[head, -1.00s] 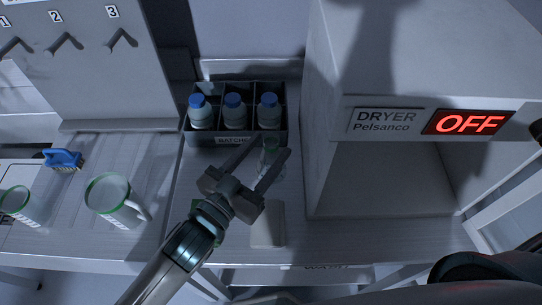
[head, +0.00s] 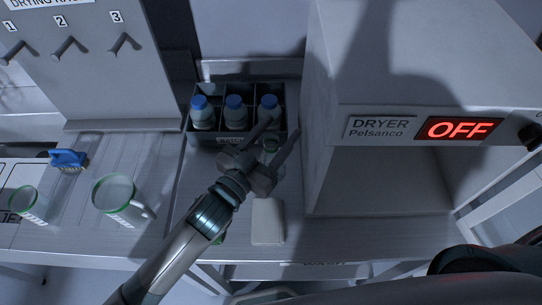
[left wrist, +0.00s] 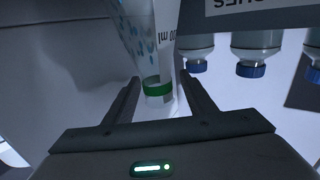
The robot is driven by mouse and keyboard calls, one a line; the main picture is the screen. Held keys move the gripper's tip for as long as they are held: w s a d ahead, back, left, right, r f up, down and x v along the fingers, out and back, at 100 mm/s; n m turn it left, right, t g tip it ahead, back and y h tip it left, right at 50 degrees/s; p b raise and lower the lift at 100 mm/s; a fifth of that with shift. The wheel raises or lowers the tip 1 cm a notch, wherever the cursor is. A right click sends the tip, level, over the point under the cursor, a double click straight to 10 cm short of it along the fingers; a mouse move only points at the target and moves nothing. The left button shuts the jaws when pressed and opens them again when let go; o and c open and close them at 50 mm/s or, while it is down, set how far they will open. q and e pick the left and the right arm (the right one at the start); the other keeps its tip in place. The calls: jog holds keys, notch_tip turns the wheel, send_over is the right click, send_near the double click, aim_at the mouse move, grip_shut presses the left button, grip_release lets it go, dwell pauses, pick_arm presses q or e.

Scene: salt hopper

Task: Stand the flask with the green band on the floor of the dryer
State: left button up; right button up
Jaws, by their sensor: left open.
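The flask with the green band (left wrist: 157,88) is clear, with blue drops and ml lettering on its body. In the left wrist view its banded end lies between the two fingers of my left gripper (left wrist: 160,78), with gaps showing beside it. In the head view my left gripper (head: 284,127) is open in front of the bottle rack, and a little of the flask's green end (head: 271,144) shows between the fingers; the rest is largely hidden. The dryer (head: 322,150) stands to the right, its front open and its floor (head: 385,198) bare where visible. My right gripper is not in view.
A dark rack (head: 209,138) holds three blue-capped bottles behind the gripper. A pale block (head: 268,222) lies near the bench's front. Green-rimmed mugs (head: 113,194) and a blue brush (head: 68,158) are on the left. The dryer's sign reads OFF (head: 459,129).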

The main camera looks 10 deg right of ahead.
pick_arm(q)
jog(key=shift+w+d, duration=0.4)
jog(key=shift+d, duration=0.1)
grip_shut()
jog(key=shift+a, duration=0.1)
